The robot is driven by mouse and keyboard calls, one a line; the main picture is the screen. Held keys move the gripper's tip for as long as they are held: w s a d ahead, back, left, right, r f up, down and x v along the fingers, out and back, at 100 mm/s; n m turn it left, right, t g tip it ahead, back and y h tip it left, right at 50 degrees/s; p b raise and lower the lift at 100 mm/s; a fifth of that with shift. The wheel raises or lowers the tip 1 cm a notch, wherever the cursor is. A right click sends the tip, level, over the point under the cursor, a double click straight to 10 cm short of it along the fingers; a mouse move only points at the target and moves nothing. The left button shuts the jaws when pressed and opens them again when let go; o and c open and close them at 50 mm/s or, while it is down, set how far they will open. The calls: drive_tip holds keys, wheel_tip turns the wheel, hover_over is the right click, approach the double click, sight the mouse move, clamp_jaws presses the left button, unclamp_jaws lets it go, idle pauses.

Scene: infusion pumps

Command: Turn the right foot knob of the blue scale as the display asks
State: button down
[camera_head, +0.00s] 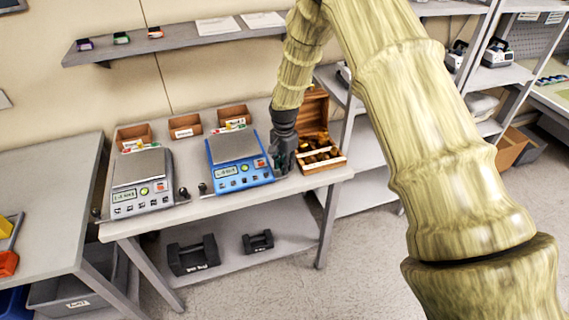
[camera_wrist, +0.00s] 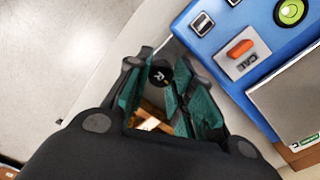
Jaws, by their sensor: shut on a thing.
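The blue scale (camera_head: 240,182) stands on the work table with a bare grey pan. Its small display (camera_head: 227,171) is lit with characters too small to read surely. My gripper (camera_head: 282,162) is down at the scale's right front corner. In the wrist view my gripper (camera_wrist: 158,82) has its teal-padded fingers on both sides of the black right foot knob (camera_wrist: 159,75), marked R, and is shut on it. The fingers hide the knob's sides. The scale's blue body (camera_wrist: 217,50) is close beside the right finger, with a green round level (camera_wrist: 291,11) and an orange CAL button (camera_wrist: 240,48).
A grey scale (camera_head: 140,185) stands to the left on the same table (camera_head: 230,207). An open wooden box (camera_head: 322,165) with brass-coloured weights is close to the right of my gripper. Small bins (camera_head: 184,126) line the back. Dark weights (camera_head: 194,257) sit on the lower shelf.

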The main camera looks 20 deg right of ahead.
drive_tip(key=shift+n, duration=0.4)
drive_tip(key=n+b, duration=0.1)
drive_tip(key=n, duration=0.1)
drive_tip(key=shift+w+n, duration=0.1)
drive_tip(key=shift+n, duration=0.3)
drive_tip(key=shift+n+b, duration=0.85)
drive_tip(key=shift+n, duration=1.65)
drive_tip(key=shift+r, duration=0.1)
drive_tip(key=c, duration=1.2)
unclamp_jaws()
drive_tip(key=shift+c, duration=0.2)
wheel_tip(320, 180, up, 12)
